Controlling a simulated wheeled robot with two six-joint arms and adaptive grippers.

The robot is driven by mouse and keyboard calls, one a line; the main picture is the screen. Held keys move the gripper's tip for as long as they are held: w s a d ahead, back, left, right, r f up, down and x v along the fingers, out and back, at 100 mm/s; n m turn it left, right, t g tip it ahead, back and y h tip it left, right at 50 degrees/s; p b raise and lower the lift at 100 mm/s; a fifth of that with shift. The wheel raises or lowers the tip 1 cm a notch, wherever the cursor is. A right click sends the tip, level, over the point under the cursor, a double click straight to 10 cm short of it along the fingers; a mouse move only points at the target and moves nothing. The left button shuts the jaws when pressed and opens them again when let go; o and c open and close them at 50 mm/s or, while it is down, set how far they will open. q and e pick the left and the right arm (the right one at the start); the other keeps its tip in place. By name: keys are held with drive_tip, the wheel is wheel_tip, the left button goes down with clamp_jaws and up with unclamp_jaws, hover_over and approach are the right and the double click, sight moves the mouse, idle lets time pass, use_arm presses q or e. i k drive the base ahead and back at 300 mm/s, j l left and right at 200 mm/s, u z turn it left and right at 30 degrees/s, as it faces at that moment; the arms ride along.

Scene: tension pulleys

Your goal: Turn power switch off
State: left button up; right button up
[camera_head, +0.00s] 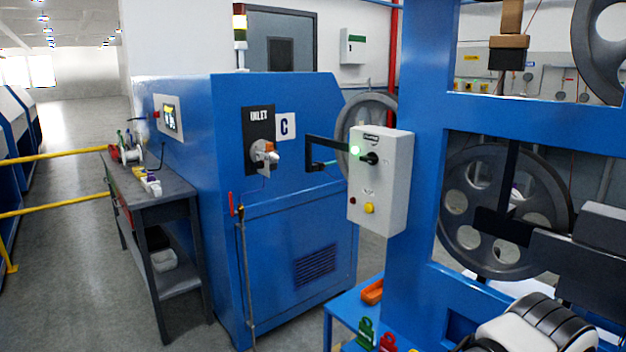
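A light grey control box (396,185) hangs on the left side of the blue machine frame, right of the image centre. On its front is a black rotary power switch (370,158) with a small label plate (371,138) above it, too small to read surely. A green lamp (355,150) beside the switch is lit. A yellow button (369,208) and a small red button (352,201) sit lower on the box. Neither gripper shows in the head view, and nothing touches the switch. A white and black ribbed arm part, probably mine, shows at the bottom right.
A blue cabinet (290,215) with an inlet stands left of the box. A grey workbench (160,195) carries spools. Large pulleys (505,210) sit in the blue frame (418,100). Red and green padlocks (366,331) are on a blue stand below. The floor at left is clear beyond yellow rails.

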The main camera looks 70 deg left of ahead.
sight(372, 158)
drive_tip(key=u, duration=1.95)
